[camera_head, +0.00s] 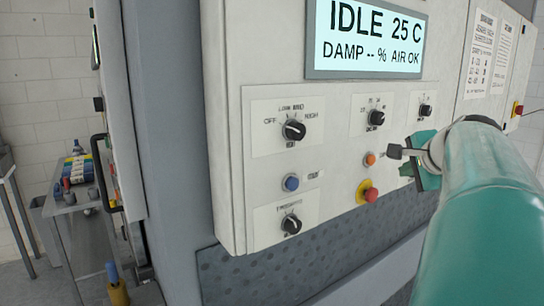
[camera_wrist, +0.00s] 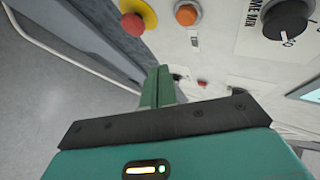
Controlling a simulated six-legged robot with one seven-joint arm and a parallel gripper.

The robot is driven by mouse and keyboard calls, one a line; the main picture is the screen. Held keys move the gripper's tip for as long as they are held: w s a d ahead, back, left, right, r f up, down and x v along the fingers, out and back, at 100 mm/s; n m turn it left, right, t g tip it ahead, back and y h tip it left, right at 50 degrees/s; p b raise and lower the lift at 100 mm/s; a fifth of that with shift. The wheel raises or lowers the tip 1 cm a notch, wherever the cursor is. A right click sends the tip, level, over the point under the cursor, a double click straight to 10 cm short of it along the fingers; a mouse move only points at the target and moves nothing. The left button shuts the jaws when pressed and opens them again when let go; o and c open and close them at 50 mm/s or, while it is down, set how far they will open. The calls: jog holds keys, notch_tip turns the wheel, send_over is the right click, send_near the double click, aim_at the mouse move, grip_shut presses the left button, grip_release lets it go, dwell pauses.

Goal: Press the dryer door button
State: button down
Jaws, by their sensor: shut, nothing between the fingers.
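The control panel (camera_head: 335,160) carries a blue button (camera_head: 291,183), an orange button (camera_head: 370,159) and a red mushroom button on a yellow collar (camera_head: 369,192). Their labels are too small to read, so I cannot tell which is the dryer door button. My gripper (camera_head: 396,152) is shut and empty, just right of the orange button and in front of the panel. In the wrist view my shut fingers (camera_wrist: 158,86) lie below the orange button (camera_wrist: 186,14) and the red mushroom button (camera_wrist: 132,22), with no contact visible. My arm hides the panel's right part.
Black knobs (camera_head: 293,130) sit above and below the blue button, and others (camera_head: 376,118) lie to the right. A screen (camera_head: 367,38) reads IDLE 25 C. A cart with bottles (camera_head: 78,168) stands at the left. Grey floor (camera_wrist: 50,110) is clear in the wrist view.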

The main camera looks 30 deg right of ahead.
jog(key=shift+w+a, duration=0.15)
jog(key=shift+w, duration=1.2)
jog(key=shift+w+a, duration=0.1)
jog(key=shift+w, duration=1.2)
jog(key=shift+w, duration=0.2)
jog(key=shift+w, duration=0.3)
jog(key=shift+w+a, duration=0.1)
jog(key=shift+w, duration=0.4)
dwell(0.5)
jog(key=shift+s, duration=0.9)
jog(key=shift+s, duration=0.1)
jog(key=shift+s+d, duration=0.15)
jog(key=shift+s, duration=1.1)
jog(key=shift+s+d, duration=0.15)
jog(key=shift+s, duration=1.05)
